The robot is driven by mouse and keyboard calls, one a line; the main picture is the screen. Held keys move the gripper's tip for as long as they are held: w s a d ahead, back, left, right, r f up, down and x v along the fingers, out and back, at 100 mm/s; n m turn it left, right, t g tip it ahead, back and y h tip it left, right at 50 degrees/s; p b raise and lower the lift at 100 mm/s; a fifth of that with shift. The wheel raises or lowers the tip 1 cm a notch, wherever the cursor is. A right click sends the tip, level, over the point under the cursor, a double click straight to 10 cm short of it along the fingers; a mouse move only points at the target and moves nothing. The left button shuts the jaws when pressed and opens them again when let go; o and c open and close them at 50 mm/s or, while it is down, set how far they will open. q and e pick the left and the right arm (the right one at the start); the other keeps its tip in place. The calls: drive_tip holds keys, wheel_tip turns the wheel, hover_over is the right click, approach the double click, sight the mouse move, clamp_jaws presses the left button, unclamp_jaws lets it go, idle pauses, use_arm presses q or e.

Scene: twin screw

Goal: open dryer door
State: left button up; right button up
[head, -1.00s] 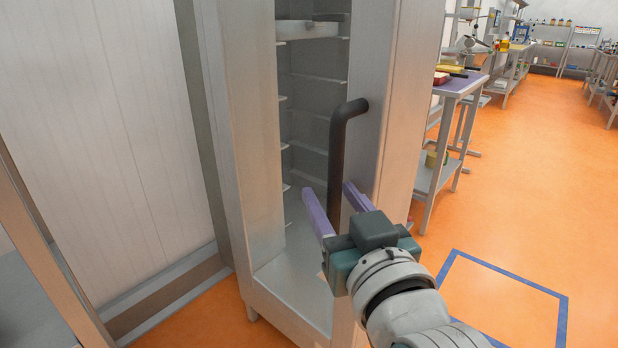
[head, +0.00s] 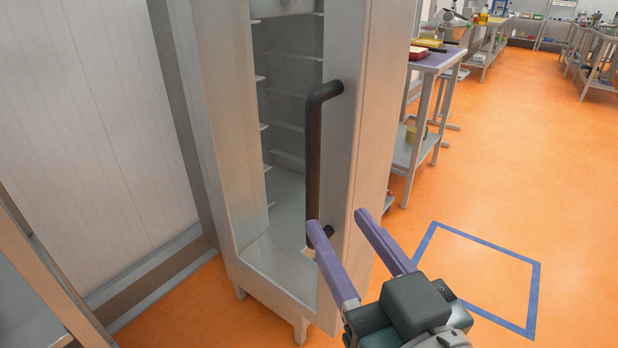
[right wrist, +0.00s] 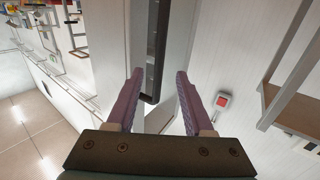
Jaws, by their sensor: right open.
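The dryer (head: 280,290) is a tall grey cabinet in the head view. Its front has a tall window-like opening with shelves visible behind it. The dryer door (head: 348,150) looks shut, and a dark vertical bar handle (head: 313,150) is on its right side. My right gripper (head: 336,221) is open and empty, with purple fingers pointing up toward the handle's lower end. The left fingertip overlaps that lower end in the picture; I cannot tell if they touch. In the right wrist view the handle (right wrist: 157,50) appears ahead, between the open fingers. My left gripper is out of view.
A pale panelled wall (head: 90,120) is left of the dryer, and a metal-framed unit (head: 40,270) stands at near left. A workbench (head: 440,62) with items is to the right. The orange floor right of the dryer is open, with a blue outlined square (head: 480,275).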

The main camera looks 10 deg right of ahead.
drive_tip(key=shift+d+f, duration=0.15)
drive_tip(key=shift+c, duration=0.8)
drive_tip(key=d+f+m+b, duration=0.1)
drive_tip(key=m+b, duration=0.1)
drive_tip(key=d+f+m+b, duration=0.1)
drive_tip(key=d+m+b, duration=0.1)
drive_tip(key=m+b, duration=0.1)
drive_tip(key=d+f+m+b, duration=0.1)
drive_tip(key=d+m+b, duration=0.1)
drive_tip(key=shift+w+d+f+m+y, duration=0.1)
drive_tip(key=shift+d+f+m+y, duration=0.1)
drive_tip(key=shift+d+m+y, duration=0.15)
drive_tip(key=c, duration=0.5)
drive_tip(key=m+y+b, duration=0.1)
drive_tip(key=m+b, duration=0.1)
drive_tip(key=m, duration=0.1)
drive_tip(key=s+m+y+b, duration=0.1)
drive_tip(key=m+b, duration=0.2)
drive_tip(key=shift+s+m+g+y, duration=0.1)
drive_tip(key=shift+m+g+y, duration=0.15)
drive_tip(key=shift+g+y, duration=0.15)
clamp_jaws()
drive_tip(key=shift+m+y, duration=0.25)
drive_tip(key=shift+m, duration=0.35)
drive_tip(key=x, duration=0.9)
drive_tip(key=shift+w+a+r, duration=0.2)
drive_tip(key=shift+w+a, duration=0.05)
drive_tip(key=shift+a, duration=0.2)
drive_tip(key=shift+a, duration=0.1)
